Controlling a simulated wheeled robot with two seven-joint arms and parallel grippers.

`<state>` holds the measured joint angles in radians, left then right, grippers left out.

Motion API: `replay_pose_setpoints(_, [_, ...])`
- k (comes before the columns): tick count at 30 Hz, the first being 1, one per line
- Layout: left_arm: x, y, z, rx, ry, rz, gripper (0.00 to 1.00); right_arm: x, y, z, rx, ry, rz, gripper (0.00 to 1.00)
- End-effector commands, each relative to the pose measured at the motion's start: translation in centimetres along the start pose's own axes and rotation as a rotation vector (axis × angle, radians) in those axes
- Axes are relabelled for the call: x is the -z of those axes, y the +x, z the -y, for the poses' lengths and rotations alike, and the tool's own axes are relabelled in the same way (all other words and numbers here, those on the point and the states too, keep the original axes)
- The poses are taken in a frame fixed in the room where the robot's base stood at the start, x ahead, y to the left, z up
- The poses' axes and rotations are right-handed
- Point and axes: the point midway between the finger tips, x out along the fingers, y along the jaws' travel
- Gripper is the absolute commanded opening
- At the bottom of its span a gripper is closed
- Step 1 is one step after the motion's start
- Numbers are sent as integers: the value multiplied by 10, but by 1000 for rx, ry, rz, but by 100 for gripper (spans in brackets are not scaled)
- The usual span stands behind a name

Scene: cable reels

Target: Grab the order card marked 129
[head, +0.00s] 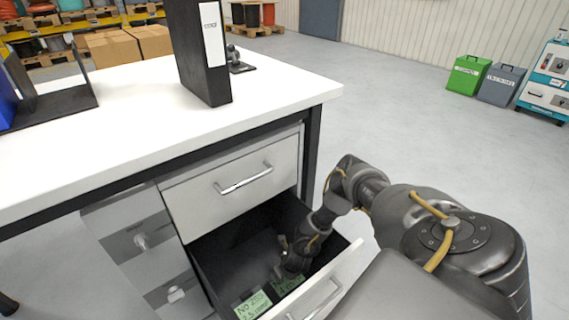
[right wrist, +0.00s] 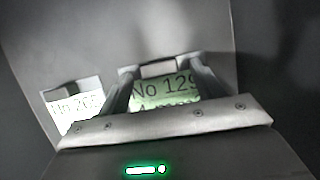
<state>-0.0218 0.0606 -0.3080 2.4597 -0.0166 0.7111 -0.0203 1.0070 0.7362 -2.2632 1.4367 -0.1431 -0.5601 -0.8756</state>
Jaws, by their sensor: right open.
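The green order card marked "No 129" (right wrist: 163,91) lies inside the open drawer, between the two fingers of my right gripper (right wrist: 162,74) in the right wrist view. The fingers are apart, one on each side of the card, and its lower lines are partly hidden by the gripper body. In the head view my right gripper (head: 292,262) reaches down into the drawer, over the green card (head: 287,284), which it partly covers. A second green card (head: 252,306), with a number starting "20", lies to the left. It also shows in the right wrist view (right wrist: 72,108). My left gripper is out of view.
The open drawer's front (head: 335,287) and dark walls surround my right gripper closely. A closed drawer (head: 232,185) and the white tabletop (head: 130,125) are above it. A black binder (head: 200,55) stands on the table. Green and grey bins (head: 468,75) stand far right on open floor.

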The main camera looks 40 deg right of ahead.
Motion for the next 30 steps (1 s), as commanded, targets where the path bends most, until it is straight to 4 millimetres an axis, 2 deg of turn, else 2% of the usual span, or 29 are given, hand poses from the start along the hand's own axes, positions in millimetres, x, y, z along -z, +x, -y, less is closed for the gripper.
replay_pose_setpoints(2, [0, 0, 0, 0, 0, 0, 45, 0, 0, 0, 0, 0, 0, 64])
replay_pose_setpoints(12, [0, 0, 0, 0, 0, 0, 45, 0, 0, 0, 1, 0, 0, 19])
replay_pose_setpoints(13, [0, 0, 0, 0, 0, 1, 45, 0, 0, 0, 1, 0, 0, 17])
replay_pose_setpoints(21, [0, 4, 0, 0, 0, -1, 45, -2, -6, 1, 1, 0, 0, 17])
replay_pose_setpoints(23, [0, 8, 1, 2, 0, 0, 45, -6, -14, 1, 2, 1, 0, 17])
replay_pose_setpoints(25, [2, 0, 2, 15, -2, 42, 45, -11, -27, 1, 1, 1, 1, 17])
replay_pose_setpoints(30, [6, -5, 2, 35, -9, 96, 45, -24, -60, 0, 0, 1, 0, 17])
